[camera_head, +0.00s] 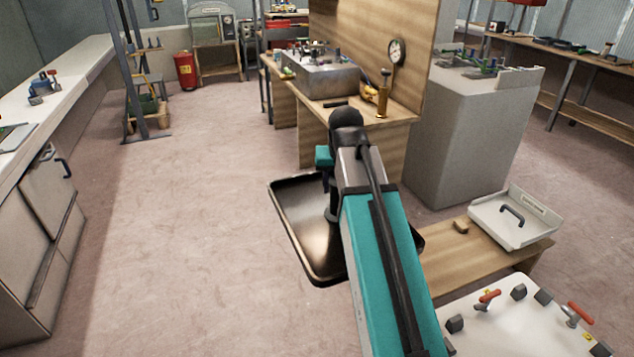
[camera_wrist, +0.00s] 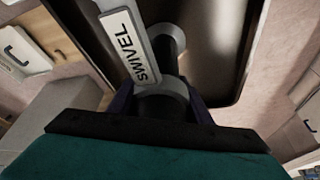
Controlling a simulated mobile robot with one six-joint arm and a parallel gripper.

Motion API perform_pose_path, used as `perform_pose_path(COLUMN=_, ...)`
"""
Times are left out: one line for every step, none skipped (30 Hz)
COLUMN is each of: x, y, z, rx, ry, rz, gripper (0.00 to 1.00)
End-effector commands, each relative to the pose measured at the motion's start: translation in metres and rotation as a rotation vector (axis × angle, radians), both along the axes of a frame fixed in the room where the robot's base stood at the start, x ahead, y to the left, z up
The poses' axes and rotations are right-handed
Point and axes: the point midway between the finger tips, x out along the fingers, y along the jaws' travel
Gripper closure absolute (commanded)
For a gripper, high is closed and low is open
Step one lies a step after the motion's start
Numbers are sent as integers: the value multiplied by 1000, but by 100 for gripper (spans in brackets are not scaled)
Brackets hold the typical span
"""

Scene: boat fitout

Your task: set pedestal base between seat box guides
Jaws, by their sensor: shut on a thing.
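My gripper (camera_wrist: 162,104) is shut on a dark round post with grey collars (camera_wrist: 172,88), which appears to be the pedestal base. A white plate lettered SWIVEL (camera_wrist: 128,45) is beside the post. In the head view my gripper (camera_head: 328,182) is partly hidden by my arm, with the dark post (camera_head: 333,208) below it. The post is over a dark, rimmed, tray-like panel (camera_head: 292,225); I cannot tell whether they touch or are joined. A white surface (camera_head: 515,325) at lower right carries dark blocks (camera_head: 518,291) and red-handled clamps (camera_head: 488,297); whether these blocks are the guides is unclear.
A low wooden bench (camera_head: 470,262) holds a white tray with a dark handle (camera_head: 500,228). A wooden workbench (camera_head: 385,140) with a gauge stands behind, next to a grey cabinet (camera_head: 465,140). A long counter (camera_head: 60,85) runs along the left. The floor at centre left is clear.

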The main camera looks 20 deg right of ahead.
Motion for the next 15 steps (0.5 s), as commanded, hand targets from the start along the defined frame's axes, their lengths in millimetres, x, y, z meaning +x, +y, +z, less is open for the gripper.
perform_pose_path(x=0, y=-14, z=-4, rx=-1, ry=-1, rz=-29, gripper=100)
perform_pose_path(x=0, y=-20, z=-6, rx=-1, ry=0, rz=-44, gripper=100)
perform_pose_path(x=0, y=-30, z=-10, rx=-1, ry=1, rz=-66, gripper=100)
perform_pose_path(x=-1, y=-37, z=-14, rx=0, ry=0, rz=-83, gripper=100)
perform_pose_path(x=-1, y=-44, z=-17, rx=0, ry=2, rz=-99, gripper=100)
perform_pose_path(x=-2, y=-53, z=-21, rx=0, ry=2, rz=-121, gripper=100)
perform_pose_path(x=-3, y=-60, z=-24, rx=0, ry=3, rz=-136, gripper=100)
perform_pose_path(x=-3, y=-67, z=-27, rx=0, ry=3, rz=-152, gripper=100)
perform_pose_path(x=-5, y=-76, z=-31, rx=1, ry=4, rz=-175, gripper=100)
perform_pose_path(x=-6, y=-83, z=-34, rx=1, ry=4, rz=-189, gripper=100)
perform_pose_path(x=-7, y=-90, z=-37, rx=1, ry=4, rz=-205, gripper=100)
perform_pose_path(x=-8, y=-99, z=-41, rx=1, ry=4, rz=-226, gripper=100)
perform_pose_path(x=-10, y=-106, z=-44, rx=1, ry=5, rz=-243, gripper=100)
perform_pose_path(x=-11, y=-113, z=-47, rx=2, ry=5, rz=-258, gripper=100)
perform_pose_path(x=-13, y=-122, z=-52, rx=1, ry=6, rz=-279, gripper=100)
